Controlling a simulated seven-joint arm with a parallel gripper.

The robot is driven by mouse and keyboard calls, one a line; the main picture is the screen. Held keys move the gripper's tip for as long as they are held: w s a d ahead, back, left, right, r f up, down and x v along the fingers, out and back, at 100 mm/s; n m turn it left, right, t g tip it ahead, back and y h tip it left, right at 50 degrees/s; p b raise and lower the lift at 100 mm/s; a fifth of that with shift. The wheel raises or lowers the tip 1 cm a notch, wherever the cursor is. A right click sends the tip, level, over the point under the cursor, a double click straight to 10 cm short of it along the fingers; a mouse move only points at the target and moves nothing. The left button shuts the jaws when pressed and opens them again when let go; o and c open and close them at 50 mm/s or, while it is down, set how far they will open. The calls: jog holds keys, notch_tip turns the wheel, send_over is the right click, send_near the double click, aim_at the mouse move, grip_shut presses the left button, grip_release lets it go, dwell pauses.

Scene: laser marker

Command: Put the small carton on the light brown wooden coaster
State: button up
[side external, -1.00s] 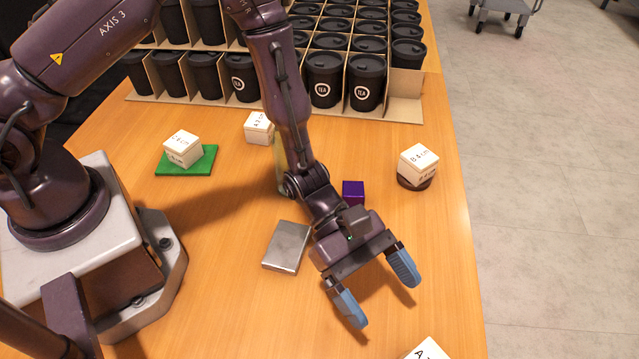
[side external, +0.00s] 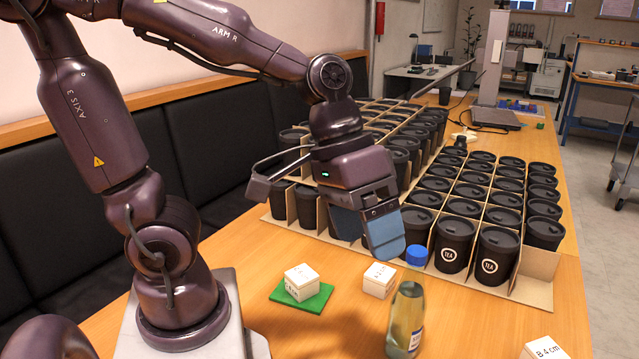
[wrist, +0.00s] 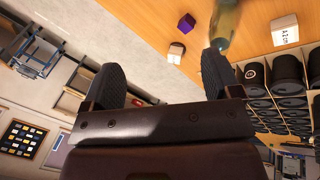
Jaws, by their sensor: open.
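White labelled cubes look like cartons; I cannot tell which is the small one. One cube (side external: 301,279) sits on a green square coaster (side external: 312,301), another (side external: 379,280) stands on the table behind a bottle, and a third (side external: 545,348) is cut off at the bottom right. In the wrist view a cube (wrist: 285,30) stands at the top right, and a white one sits on something dark brown (wrist: 175,53). I cannot make out a light brown wooden coaster. My gripper (side external: 365,235) is open and empty, raised above the table; its fingers also show in the wrist view (wrist: 163,70).
A clear bottle with a blue cap (side external: 406,315) stands near and below my gripper, close to one finger in the wrist view. Black tea cups (side external: 455,245) in cardboard dividers fill the table behind.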

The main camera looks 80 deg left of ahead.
jog(key=s+a+r+m+t+y, duration=0.1)
jog(key=s+a+r+t+y, duration=0.2)
jog(key=a, duration=0.5)
jog(key=shift+s+r+m+y, duration=0.25)
jog(key=shift+r+m+y, duration=0.05)
jog(key=shift+r+y, duration=0.15)
